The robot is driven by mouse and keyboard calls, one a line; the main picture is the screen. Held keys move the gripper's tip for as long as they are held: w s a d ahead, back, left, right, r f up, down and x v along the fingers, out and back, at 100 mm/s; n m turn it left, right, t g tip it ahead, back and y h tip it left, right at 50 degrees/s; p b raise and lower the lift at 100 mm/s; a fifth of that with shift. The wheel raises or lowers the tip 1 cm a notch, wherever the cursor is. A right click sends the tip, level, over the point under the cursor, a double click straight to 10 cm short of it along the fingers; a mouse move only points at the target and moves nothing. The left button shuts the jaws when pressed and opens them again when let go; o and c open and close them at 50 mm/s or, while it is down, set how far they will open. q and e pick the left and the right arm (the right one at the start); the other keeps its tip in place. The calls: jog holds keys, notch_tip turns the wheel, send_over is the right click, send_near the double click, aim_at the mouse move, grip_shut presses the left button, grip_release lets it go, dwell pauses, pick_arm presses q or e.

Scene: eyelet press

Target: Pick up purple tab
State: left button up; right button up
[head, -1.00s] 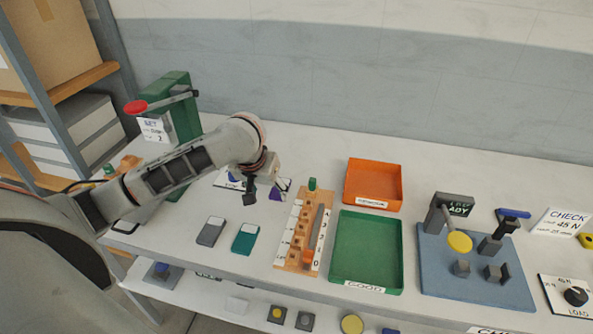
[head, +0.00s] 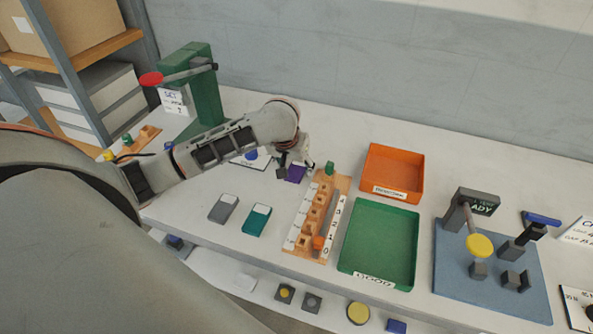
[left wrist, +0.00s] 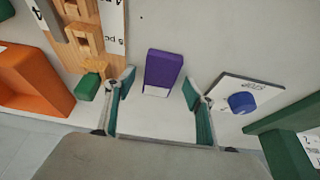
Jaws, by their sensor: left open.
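The purple tab (left wrist: 163,70) lies flat on the white table in the left wrist view, with a white strip at its near end. It also shows in the head view (head: 296,173), partly hidden by my left gripper. My left gripper (left wrist: 158,88) is open, with its two green-padded fingers on either side of the tab's near end and gaps to both sides. In the head view my left gripper (head: 292,167) is right at the tab. I cannot tell its exact height above the table. My right gripper is not in view.
Grey (head: 224,208) and teal (head: 257,220) tabs lie nearby. A wooden stepped rack (head: 301,246) stands right of them, then green (head: 347,262) and orange (head: 414,196) trays. A card with a blue knob (left wrist: 242,102) is close beside the purple tab. A green press (head: 207,100) stands behind my arm.

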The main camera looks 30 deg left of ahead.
pick_arm(q)
jog(key=c, duration=1)
jog(key=shift+c, duration=0.2)
